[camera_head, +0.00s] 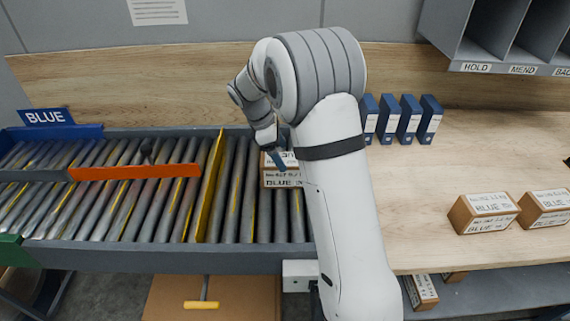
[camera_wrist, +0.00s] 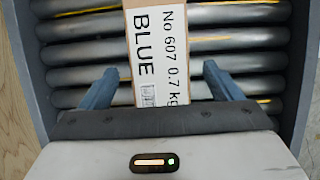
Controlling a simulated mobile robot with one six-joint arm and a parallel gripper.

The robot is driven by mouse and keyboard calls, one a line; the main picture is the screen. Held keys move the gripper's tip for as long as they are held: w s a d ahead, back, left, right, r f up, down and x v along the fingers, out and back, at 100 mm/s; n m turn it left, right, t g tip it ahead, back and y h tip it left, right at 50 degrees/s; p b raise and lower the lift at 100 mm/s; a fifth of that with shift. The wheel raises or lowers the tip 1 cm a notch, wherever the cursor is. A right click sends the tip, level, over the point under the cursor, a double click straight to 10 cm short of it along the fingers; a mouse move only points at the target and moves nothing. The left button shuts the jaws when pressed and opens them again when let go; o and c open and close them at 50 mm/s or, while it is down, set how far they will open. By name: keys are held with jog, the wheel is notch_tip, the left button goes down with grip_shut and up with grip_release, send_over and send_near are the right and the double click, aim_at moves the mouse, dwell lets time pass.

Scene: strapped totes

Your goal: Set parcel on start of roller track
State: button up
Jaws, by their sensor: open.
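A brown cardboard parcel (camera_head: 284,180) with white labels reading BLUE sits on the right end of the roller track (camera_head: 238,215), partly hidden by my arm. My gripper (camera_head: 274,157) is right at the parcel from above. In the wrist view my gripper (camera_wrist: 160,82) is open, one blue finger on each side of the parcel. A gap shows on each side, clearer on the right.
A yellow bar (camera_head: 210,188) and an orange bar (camera_head: 135,172) lie over the track to the left. A BLUE sign (camera_head: 45,117) stands at the far left. Two other parcels (camera_head: 484,213) (camera_head: 545,208) and several blue boxes (camera_head: 409,119) stand on the wooden table (camera_head: 430,185).

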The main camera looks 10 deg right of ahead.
jog(key=v, duration=0.4)
jog(key=shift+a+r, duration=0.1)
jog(key=shift+r, duration=0.1)
jog(key=shift+s+a+r, duration=0.1)
jog(key=shift+s+r, duration=0.05)
jog(key=shift+r, duration=0.45)
jog(key=s+d+r+m+t+y, duration=0.1)
jog(key=s+d+m+t+y, duration=0.1)
jog(key=s+m, duration=0.6)
jog(key=s+d+r+m+t+y, duration=0.1)
jog(key=s+m, duration=0.6)
jog(key=s, duration=1.4)
jog(key=shift+s+d+r+m+t+y, duration=0.2)
jog(key=shift+d+r+m+t+y, duration=0.25)
jog(key=shift+r+y, duration=0.25)
